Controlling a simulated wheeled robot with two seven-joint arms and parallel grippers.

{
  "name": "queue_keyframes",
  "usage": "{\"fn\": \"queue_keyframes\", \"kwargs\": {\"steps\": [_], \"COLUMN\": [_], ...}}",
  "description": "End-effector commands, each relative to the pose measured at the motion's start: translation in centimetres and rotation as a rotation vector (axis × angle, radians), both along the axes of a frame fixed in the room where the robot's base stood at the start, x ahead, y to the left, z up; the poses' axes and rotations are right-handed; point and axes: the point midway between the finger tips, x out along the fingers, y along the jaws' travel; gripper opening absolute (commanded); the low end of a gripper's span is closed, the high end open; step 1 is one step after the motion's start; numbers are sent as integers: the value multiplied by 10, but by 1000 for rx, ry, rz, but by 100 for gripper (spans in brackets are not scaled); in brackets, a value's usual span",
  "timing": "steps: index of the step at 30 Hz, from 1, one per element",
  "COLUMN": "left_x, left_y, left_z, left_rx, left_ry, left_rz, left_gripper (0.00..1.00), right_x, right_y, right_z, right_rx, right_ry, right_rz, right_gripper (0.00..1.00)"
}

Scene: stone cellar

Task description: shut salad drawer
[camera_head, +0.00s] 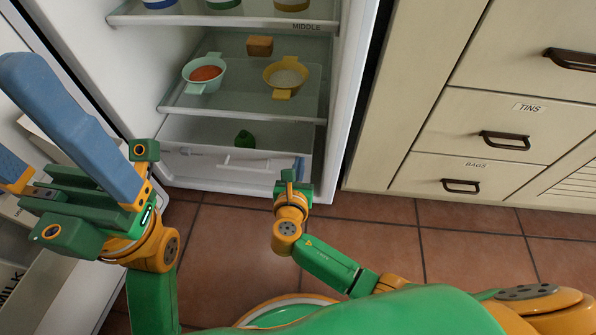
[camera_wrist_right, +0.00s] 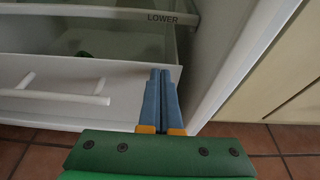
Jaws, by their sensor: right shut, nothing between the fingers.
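The salad drawer (camera_head: 210,170) is at the bottom of the open fridge, with a white front and a bar handle (camera_head: 250,163). It stands partly pulled out, and its open top shows a green item (camera_head: 245,138) inside. In the right wrist view the drawer front (camera_wrist_right: 120,75) and handle (camera_wrist_right: 60,94) lie left of the fingers. My right gripper (camera_head: 301,166) is shut and empty at the right end of the drawer front; its blue fingertips (camera_wrist_right: 161,74) look close to it, contact unclear. My left gripper (camera_head: 42,135) is raised at the left with its fingers apart.
Above the drawer, a shelf (camera_head: 245,112) holds a teal bowl (camera_head: 204,75), a yellow bowl (camera_head: 285,78) and a brown block (camera_head: 260,46). The open fridge door (camera_head: 65,275) is at the left. Cabinet drawers (camera_head: 490,125) stand at the right. The tiled floor (camera_head: 400,240) ahead is clear.

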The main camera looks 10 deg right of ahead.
Motion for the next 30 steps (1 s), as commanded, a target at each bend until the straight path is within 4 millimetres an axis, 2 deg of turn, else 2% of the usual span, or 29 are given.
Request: {"fn": "queue_keyframes", "kwargs": {"steps": [5, 7, 15, 18, 22, 30], "left_x": [0, 0, -6, -9, -10, -10], "left_y": [0, 0, -1, -2, -2, -2], "left_z": [0, -1, 2, 5, 8, 9], "left_rx": [0, 1, 2, 4, 6, 6], "left_ry": [0, 0, -56, -79, -91, -90], "left_rz": [0, 0, 3, 4, 5, 5], "left_gripper": [99, 99, 99, 99, 99, 99], "right_x": [1, 7, 66, 81, 90, 92], "right_y": [0, -2, -21, -26, -29, -31], "right_z": [0, -1, -4, -3, -1, 3], "right_rx": [0, -2, -4, -2, 0, -1], "right_ry": [0, 0, -3, -2, -1, -7], "right_rz": [0, 1, 0, 0, 0, 0], "right_gripper": [0, 0, 0, 0, 0, 0]}}
